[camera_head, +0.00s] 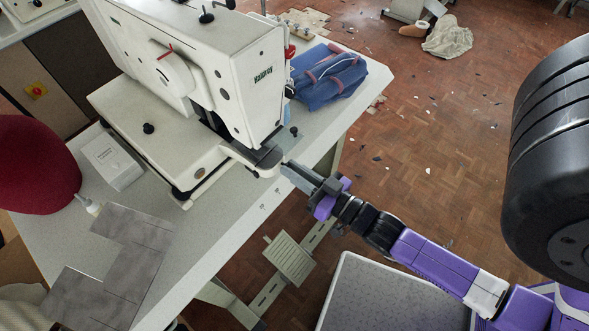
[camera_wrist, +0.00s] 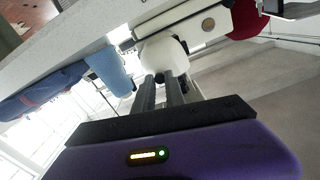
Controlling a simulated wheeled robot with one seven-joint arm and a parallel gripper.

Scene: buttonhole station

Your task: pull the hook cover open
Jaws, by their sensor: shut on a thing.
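The white buttonhole machine (camera_head: 240,75) stands on a grey table. Its hook cover (camera_head: 258,164) is the rounded white piece at the near right end of the machine's bed. My gripper (camera_head: 284,169) reaches in from the right, with its fingertips at the cover's outer end. In the wrist view my two dark fingers (camera_wrist: 166,80) are close together and shut on the rounded white hook cover (camera_wrist: 165,54). The exact contact is partly hidden by the fingers. I cannot tell how far the cover stands from its seat.
Folded blue cloth (camera_head: 328,78) lies behind the machine on the table. A white box (camera_head: 113,157), a dark red rounded thing (camera_head: 38,165) and grey sheets (camera_head: 125,255) are on the left. A pedal (camera_head: 289,260) is below the table edge. The floor to the right is mostly open.

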